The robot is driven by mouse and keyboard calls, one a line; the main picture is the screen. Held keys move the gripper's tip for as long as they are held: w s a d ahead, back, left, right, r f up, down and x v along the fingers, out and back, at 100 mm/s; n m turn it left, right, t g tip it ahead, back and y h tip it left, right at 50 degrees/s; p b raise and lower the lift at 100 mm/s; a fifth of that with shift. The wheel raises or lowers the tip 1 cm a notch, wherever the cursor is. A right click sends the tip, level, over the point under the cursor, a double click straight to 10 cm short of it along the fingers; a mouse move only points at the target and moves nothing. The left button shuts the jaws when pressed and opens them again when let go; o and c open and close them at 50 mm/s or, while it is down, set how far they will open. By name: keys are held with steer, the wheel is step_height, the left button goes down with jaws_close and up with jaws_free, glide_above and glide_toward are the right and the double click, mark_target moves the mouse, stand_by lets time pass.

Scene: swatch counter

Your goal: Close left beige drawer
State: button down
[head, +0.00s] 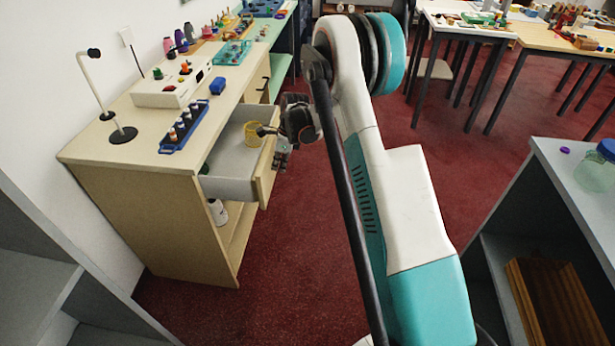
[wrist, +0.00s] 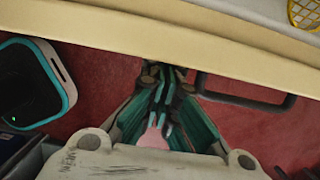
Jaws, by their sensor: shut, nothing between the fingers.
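The left beige drawer (head: 266,172) stands pulled out of the beige counter, with a grey inside and a yellow mesh cup (head: 253,134) in it. In the wrist view, the drawer's beige front (wrist: 100,36) crosses the top, with a dark bar handle (wrist: 246,99) to the right of my fingers. The cup shows at the top right corner (wrist: 304,13). My gripper (head: 281,158) is outside the drawer, at its front. In the wrist view, my shut, empty fingers (wrist: 164,74) point at the front's edge. I cannot tell whether they touch it.
The counter top (head: 105,142) bears a lamp (head: 122,134), a white box (head: 170,90) and a blue rack of bottles (head: 182,127). A white bottle (head: 218,212) stands on the shelf below the drawer. A grey shelf unit (head: 578,190) is at the right. Red carpet (head: 290,270) lies open between.

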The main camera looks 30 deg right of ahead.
glide_above(229, 175)
steer(key=shift+w+p, duration=0.1)
steer(key=shift+p, duration=0.2)
stand_by(0.4)
